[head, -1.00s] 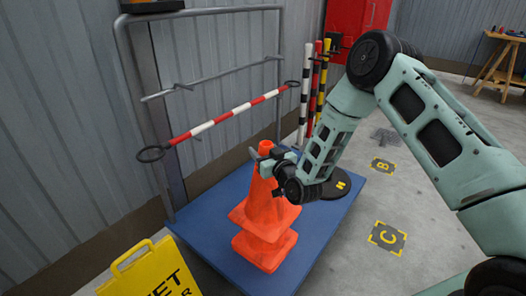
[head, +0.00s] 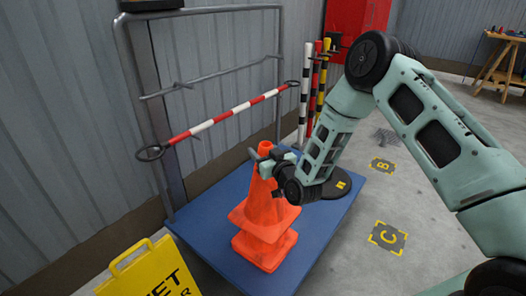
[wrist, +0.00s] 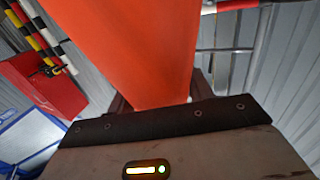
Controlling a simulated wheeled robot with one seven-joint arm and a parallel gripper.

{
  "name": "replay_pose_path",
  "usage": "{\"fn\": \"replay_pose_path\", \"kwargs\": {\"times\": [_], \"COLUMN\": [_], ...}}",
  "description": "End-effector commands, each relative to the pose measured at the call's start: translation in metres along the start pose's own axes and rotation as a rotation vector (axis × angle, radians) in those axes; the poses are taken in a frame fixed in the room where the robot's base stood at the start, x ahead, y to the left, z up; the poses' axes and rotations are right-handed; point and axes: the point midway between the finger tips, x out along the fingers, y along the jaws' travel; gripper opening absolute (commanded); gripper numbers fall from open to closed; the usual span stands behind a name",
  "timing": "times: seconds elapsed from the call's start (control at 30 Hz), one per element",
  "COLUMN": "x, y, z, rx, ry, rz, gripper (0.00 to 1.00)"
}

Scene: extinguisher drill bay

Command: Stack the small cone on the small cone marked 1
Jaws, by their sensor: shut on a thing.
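An orange small cone (head: 262,200) stands upright over another orange cone (head: 262,252) on the blue platform (head: 205,222). The upper cone's base sits close above the lower cone's base, and the lower cone's upper part is hidden inside it. I cannot see a mark 1 on either cone. My gripper (head: 268,165) is shut on the upper cone near its top, from the right side. In the wrist view the upper cone (wrist: 130,45) fills the middle, right at the jaws.
A red-and-white bar (head: 225,116) hangs on the grey rail frame behind the cones. A black round base (head: 338,186) lies on the platform to the right. A yellow floor sign (head: 150,272) stands at the front left. Floor marks B (head: 382,166) and C (head: 388,237) lie on clear floor.

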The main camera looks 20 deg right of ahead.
Motion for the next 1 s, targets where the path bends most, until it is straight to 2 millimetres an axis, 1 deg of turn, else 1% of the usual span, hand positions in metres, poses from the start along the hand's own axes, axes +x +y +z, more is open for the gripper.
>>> {"fn": "replay_pose_path", "kwargs": {"times": [0.03, 1.0], "x": [0.000, 0.000], "y": [0.000, 0.000], "z": [0.004, 0.049], "rx": [0.000, 0.000], "ry": [0.003, 0.002], "rz": [0.000, -0.001], "gripper": [0.00, 0.00]}}
